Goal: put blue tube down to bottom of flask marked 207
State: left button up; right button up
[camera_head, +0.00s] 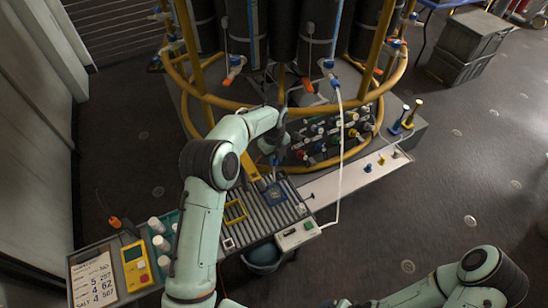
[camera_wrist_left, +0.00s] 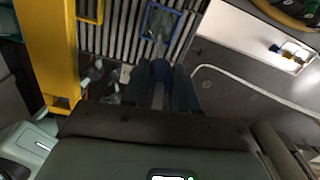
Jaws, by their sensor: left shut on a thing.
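My left gripper (camera_head: 275,158) reaches over the ribbed bench below the round yellow frame. In the left wrist view its two dark fingers (camera_wrist_left: 160,92) are shut on a small blue piece (camera_wrist_left: 160,70), which appears to be the end of the blue tube. A clear, flask-like shape (camera_wrist_left: 158,42) lies just beyond the fingertips, near a blue square frame (camera_wrist_left: 146,22). The blue frame also shows in the head view (camera_head: 275,193). I cannot read a number on the flask, and cannot tell whether the tube is inside it. My right gripper is out of view.
A yellow upright (camera_wrist_left: 50,50) stands close left of the gripper in the wrist view. A white hose (camera_head: 340,150) hangs right of my left arm. A yellow meter (camera_head: 136,264), white-capped bottles (camera_head: 160,243) and a number card (camera_head: 92,280) occupy the bench's left end.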

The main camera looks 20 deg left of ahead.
aim_at(274, 174)
pick_arm(q)
jog(key=shift+f, duration=1.05)
jog(key=shift+f, duration=1.95)
jog(key=shift+f, duration=1.9)
